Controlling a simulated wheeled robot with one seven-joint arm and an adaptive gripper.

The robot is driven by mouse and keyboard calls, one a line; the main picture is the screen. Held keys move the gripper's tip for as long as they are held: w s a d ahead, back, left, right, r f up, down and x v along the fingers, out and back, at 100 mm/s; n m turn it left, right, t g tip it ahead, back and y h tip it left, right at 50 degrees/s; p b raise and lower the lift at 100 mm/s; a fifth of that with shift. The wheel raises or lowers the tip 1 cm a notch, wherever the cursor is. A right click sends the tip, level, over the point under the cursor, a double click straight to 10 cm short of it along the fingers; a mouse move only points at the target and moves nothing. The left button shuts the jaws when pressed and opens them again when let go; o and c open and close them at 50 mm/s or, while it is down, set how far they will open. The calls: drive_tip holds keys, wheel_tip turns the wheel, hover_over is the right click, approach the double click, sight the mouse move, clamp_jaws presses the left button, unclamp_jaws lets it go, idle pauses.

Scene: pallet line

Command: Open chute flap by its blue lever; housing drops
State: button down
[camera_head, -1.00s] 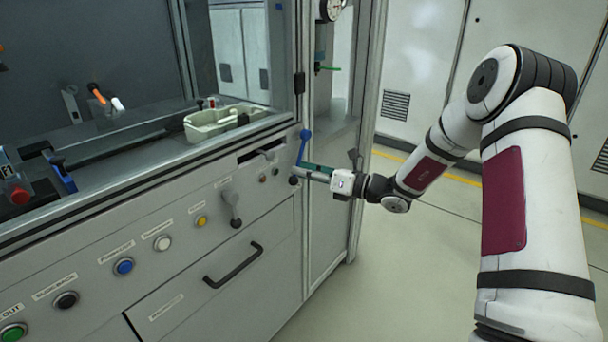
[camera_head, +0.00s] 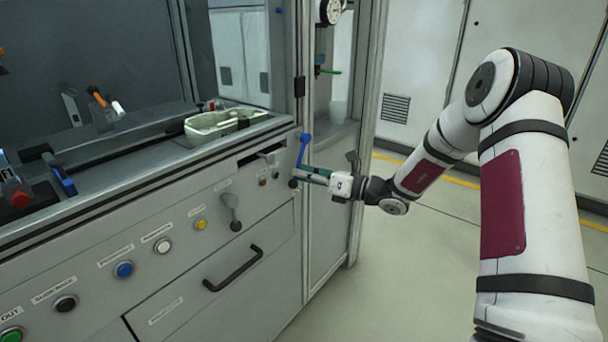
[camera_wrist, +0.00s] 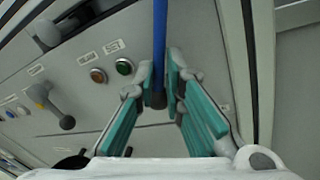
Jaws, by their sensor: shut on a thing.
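The blue lever (camera_head: 304,150) stands at the right front corner of the machine, leaning a little. In the wrist view the blue lever (camera_wrist: 159,40) runs down between my fingers to a dark lower end. My gripper (camera_head: 308,174) is shut on the lever near its lower part; its teal-padded fingers (camera_wrist: 160,85) lie on both sides of it. A pale grey-green housing (camera_head: 212,128) rests on the machine's ledge, left of the lever. I cannot make out the chute flap clearly.
The front panel holds labelled buttons, a grey lever with a dark knob (camera_head: 232,212) and a drawer with a black handle (camera_head: 233,268). A dark slot (camera_head: 258,156) is left of the blue lever. A metal frame post (camera_head: 362,130) stands close behind my gripper. Open floor lies right.

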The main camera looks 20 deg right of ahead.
drive_tip(key=shift+d+f, duration=0.15)
drive_tip(key=shift+f, duration=0.25)
drive_tip(key=shift+d+n, duration=0.15)
drive_tip(key=shift+n, duration=0.15)
drive_tip(key=shift+w+d+f+n, duration=0.25)
drive_tip(key=shift+w+d+n, duration=0.1)
drive_tip(key=shift+d+n, duration=0.15)
drive_tip(key=shift+w+d+r+n+h+b, duration=0.15)
drive_tip(key=shift+w+d+n+h+b, duration=0.2)
drive_tip(key=shift+w+d+n, duration=0.45)
drive_tip(key=shift+w+d+r+n+h+b, duration=0.3)
drive_tip(key=shift+d+n, duration=0.55)
drive_tip(key=shift+n, duration=0.7)
drive_tip(key=shift+w+d+r+n+h+b, duration=0.1)
drive_tip(key=shift+w+d+n+h+b, duration=0.3)
drive_tip(key=shift+w+d+n, duration=0.6)
drive_tip(key=shift+s+n, duration=0.25)
drive_tip(key=c, duration=1.7)
unclamp_jaws()
drive_tip(key=shift+a+r, duration=0.1)
drive_tip(key=shift+a, duration=0.05)
